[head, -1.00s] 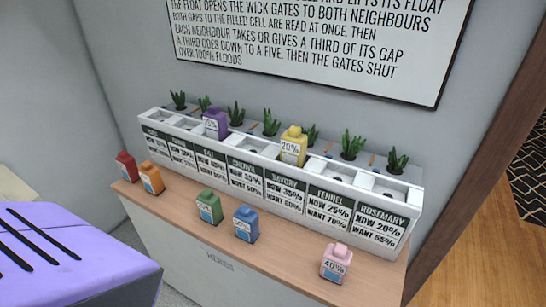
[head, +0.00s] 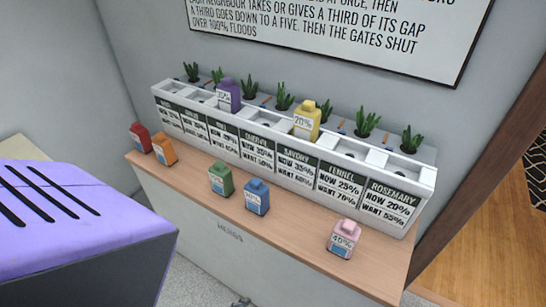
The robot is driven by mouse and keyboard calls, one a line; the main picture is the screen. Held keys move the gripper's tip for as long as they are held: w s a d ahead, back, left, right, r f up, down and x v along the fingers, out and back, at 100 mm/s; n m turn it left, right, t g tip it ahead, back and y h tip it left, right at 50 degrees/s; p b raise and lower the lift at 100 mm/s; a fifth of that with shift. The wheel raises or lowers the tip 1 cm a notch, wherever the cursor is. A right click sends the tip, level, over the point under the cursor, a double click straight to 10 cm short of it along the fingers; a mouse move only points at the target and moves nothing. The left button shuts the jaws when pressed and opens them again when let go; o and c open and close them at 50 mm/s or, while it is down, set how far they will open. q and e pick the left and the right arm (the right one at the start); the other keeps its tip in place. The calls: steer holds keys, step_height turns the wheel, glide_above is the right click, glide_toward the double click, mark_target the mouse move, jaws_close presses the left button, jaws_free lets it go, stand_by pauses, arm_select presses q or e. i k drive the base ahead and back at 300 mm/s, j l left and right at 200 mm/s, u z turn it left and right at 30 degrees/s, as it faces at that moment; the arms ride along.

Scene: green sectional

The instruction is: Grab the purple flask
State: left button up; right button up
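The purple flask (head: 228,96) stands upright in a cell of the long white planter (head: 428,178), left of its middle, with its lower part hidden by the planter's front wall. It has a square shape, a narrow cap and a white label too small to read. Neither of my grippers can be made out in the head view, and nothing touches the flask.
A yellow flask (head: 307,121) stands in another cell. Red (head: 141,137), orange (head: 164,149), green (head: 221,179), blue (head: 256,197) and pink (head: 343,239) flasks stand on the wooden ledge. Plants line the back. A purple slotted block (head: 75,215) fills the near left.

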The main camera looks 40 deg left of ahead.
mark_target(228, 93)
steer(key=u, duration=1.45)
